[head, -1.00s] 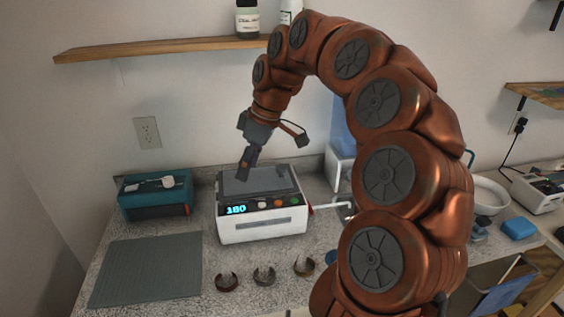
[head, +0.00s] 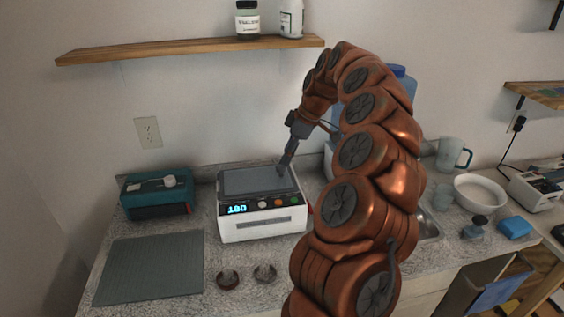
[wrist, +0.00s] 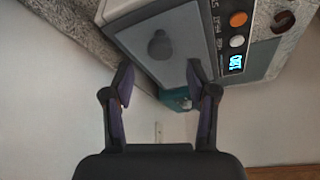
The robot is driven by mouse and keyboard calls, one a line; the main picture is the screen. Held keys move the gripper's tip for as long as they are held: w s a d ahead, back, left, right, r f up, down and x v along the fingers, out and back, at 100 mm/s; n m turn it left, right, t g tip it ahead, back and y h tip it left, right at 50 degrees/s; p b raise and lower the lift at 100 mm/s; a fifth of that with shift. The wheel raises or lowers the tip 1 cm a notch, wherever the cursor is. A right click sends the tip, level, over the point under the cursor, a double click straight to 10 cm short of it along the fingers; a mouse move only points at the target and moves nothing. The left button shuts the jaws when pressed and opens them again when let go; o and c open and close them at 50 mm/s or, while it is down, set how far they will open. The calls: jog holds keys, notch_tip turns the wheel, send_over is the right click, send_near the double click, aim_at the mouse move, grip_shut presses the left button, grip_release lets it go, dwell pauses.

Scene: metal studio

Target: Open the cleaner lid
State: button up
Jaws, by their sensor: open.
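The cleaner (head: 262,228) is a white box on the counter with a lit display and buttons on its front. Its dark grey lid (head: 245,182) lies shut on top. The lid also shows in the wrist view (wrist: 178,62), with a round dark knob (wrist: 160,45) on it. My gripper (head: 284,168) is over the right rear part of the lid, pointing down. In the wrist view its two fingers (wrist: 160,82) are apart with nothing between them, and the knob lies beyond the fingertips. Whether a fingertip touches the lid, I cannot tell.
A teal box (head: 157,194) stands left of the cleaner and a grey mat (head: 150,267) lies in front of it. Two small rings (head: 228,279) lie in front of the cleaner. A wooden shelf (head: 190,48) with bottles hangs above. A white bowl (head: 481,194) sits at right.

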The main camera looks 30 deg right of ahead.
aim_at(281, 166)
jog(key=shift+p+x, duration=0.65)
jog(key=shift+x, duration=1.6)
grip_shut()
jog(key=shift+a, duration=0.1)
